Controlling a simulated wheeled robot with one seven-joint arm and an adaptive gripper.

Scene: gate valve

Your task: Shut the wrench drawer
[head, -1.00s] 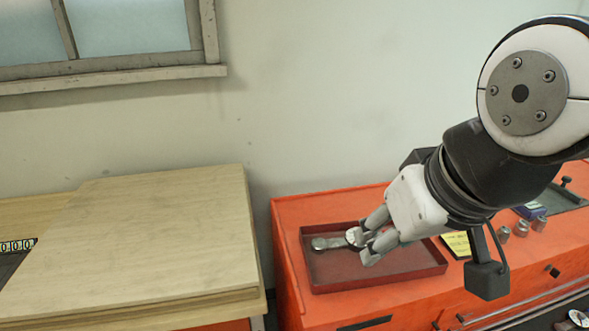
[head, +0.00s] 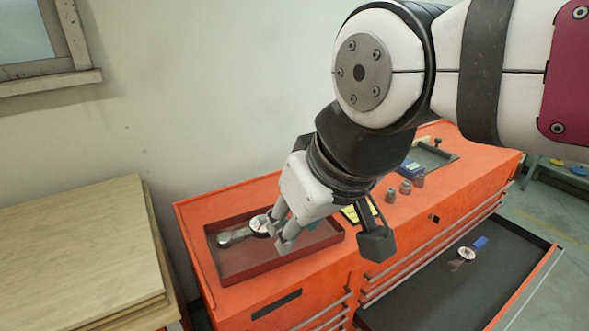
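The open drawer (head: 445,290) sticks out of the red tool cabinet (head: 470,180) at the lower right. Its dark floor holds a wrench-like tool with a round white tag (head: 466,254) and a small blue piece. My gripper (head: 273,229) is over the dark red tray (head: 237,268) on the cabinet top, well left of the drawer. Its two fingers look spread apart, beside the tagged end of a metal wrench (head: 236,236) lying in the tray. The fingertips partly overlap the tag, so contact is hard to tell.
Several metal sockets (head: 405,187), a yellow note (head: 352,214) and a blue box (head: 408,167) sit on the cabinet top. Closed drawers with long handles line its front. A wooden bench (head: 70,245) stands at left. Floor shows at far right.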

